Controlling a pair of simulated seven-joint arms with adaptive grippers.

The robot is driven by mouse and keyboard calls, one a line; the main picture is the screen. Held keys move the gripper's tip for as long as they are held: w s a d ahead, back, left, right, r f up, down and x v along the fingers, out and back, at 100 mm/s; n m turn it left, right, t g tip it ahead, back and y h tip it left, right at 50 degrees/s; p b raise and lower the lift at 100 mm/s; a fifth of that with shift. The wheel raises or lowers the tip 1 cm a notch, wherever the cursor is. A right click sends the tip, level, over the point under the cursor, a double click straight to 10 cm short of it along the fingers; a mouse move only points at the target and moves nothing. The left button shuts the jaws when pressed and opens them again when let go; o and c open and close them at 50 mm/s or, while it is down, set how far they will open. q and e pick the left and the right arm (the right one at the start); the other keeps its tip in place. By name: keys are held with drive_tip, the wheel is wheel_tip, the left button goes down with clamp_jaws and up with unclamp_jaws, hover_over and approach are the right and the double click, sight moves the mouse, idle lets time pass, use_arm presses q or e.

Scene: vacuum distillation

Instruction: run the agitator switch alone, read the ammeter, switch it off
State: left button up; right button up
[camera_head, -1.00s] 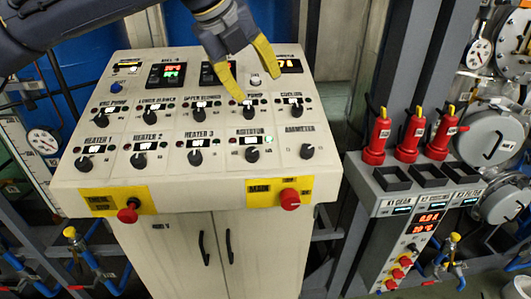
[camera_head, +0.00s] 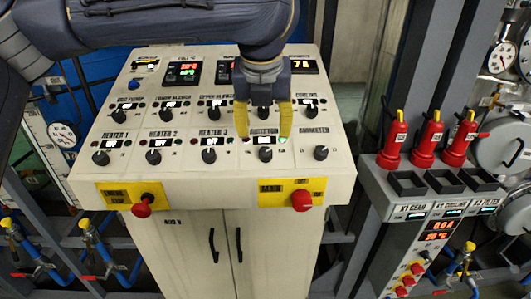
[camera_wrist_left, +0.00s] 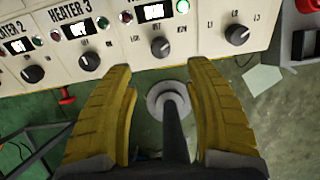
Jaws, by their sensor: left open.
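The agitator switch (camera_head: 265,154) is a black knob in the lower row of the control panel, under a small lit display. My left gripper (camera_head: 263,137) is open and empty, its yellow fingers pointing down on either side of the agitator label. In the left wrist view the agitator knob (camera_wrist_left: 160,47) lies beyond and between the fingertips, apart from them. My right gripper is out of view.
The heater 3 knob (camera_head: 209,155) is close on the left.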

sight(265, 152)
use_arm(q)
drive_tip(key=x, duration=1)
drive_tip(key=shift+f, duration=0.1)
clamp_jaws()
idle(0.3)
